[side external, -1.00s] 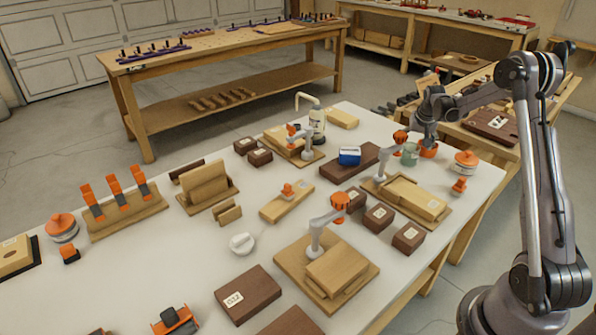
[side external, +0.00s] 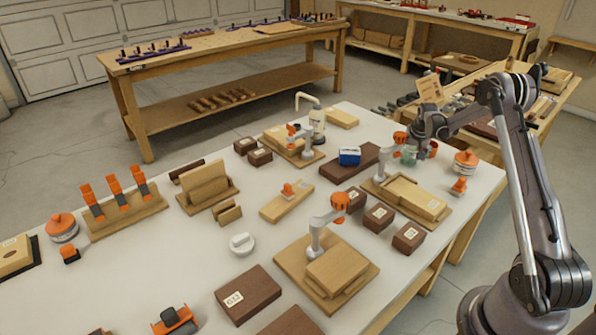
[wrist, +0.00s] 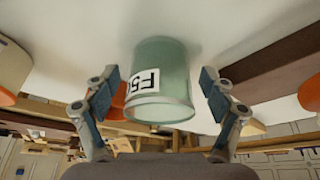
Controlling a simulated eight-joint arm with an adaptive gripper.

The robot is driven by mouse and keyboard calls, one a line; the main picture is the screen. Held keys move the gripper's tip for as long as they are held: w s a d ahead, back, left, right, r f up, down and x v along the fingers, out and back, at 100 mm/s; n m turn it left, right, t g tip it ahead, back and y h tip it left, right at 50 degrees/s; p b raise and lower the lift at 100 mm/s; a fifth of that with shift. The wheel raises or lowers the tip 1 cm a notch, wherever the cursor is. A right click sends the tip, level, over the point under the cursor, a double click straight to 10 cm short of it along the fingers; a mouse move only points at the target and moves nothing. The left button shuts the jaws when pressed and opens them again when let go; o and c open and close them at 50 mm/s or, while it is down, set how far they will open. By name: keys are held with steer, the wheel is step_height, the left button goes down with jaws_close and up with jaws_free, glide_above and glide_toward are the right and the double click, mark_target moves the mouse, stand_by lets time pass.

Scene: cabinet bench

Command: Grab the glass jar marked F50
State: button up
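The glass jar marked F50 (wrist: 160,85) is pale green and translucent, with a white label. In the wrist view it sits centrally between my gripper's two fingers. My gripper (wrist: 159,76) is open, with a finger on each side and visible gaps to the jar. In the side view the jar (side external: 409,154) stands on the white bench toward the far right, partly hidden by my gripper (side external: 413,146).
A reddish-orange item (side external: 431,150) is close to the right of the jar. A wooden clamp fixture (side external: 415,195) stands in front. A white jar with an orange lid (side external: 466,162) is farther right. A dark brown board (side external: 350,163) lies to the left.

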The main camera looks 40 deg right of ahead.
steer(key=c, duration=1.2)
steer(key=shift+c, duration=0.2)
steer(key=shift+r, duration=0.15)
